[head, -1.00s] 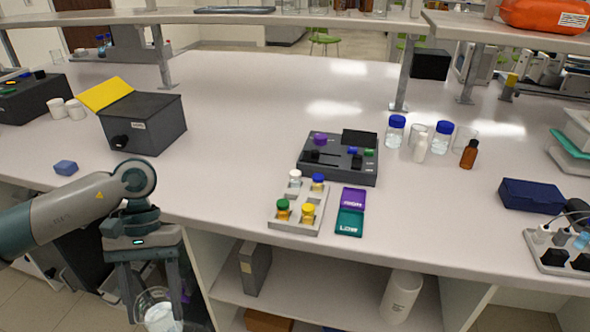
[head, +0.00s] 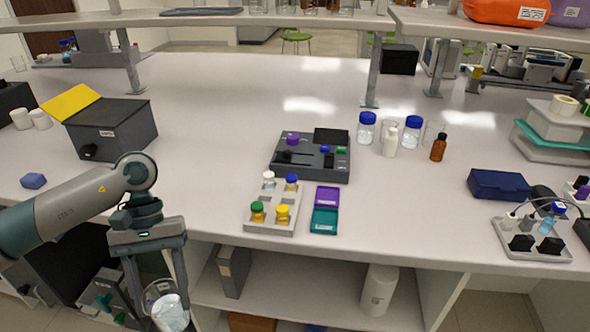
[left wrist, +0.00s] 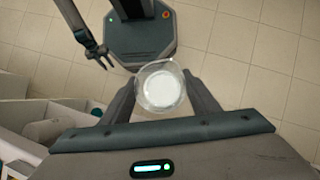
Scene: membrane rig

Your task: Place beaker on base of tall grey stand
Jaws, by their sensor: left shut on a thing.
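My left gripper (head: 160,306) is shut on a clear glass beaker (head: 168,312), which has whitish contents low inside it. It holds the beaker in front of the bench edge, below the worktop level. In the left wrist view the beaker (left wrist: 161,88) is seen from above between the two fingers, over the tiled floor. My right gripper (left wrist: 98,54) shows small at the upper left of the left wrist view; whether it is open is unclear. I cannot make out a tall grey stand in either view.
The bench (head: 215,130) has a wide clear middle. Near its front edge are a vial rack (head: 273,215) and a dark grey device (head: 312,160). A dark box (head: 110,130) stands left. Bottles (head: 366,130) stand right. An open shelf (head: 300,285) lies below.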

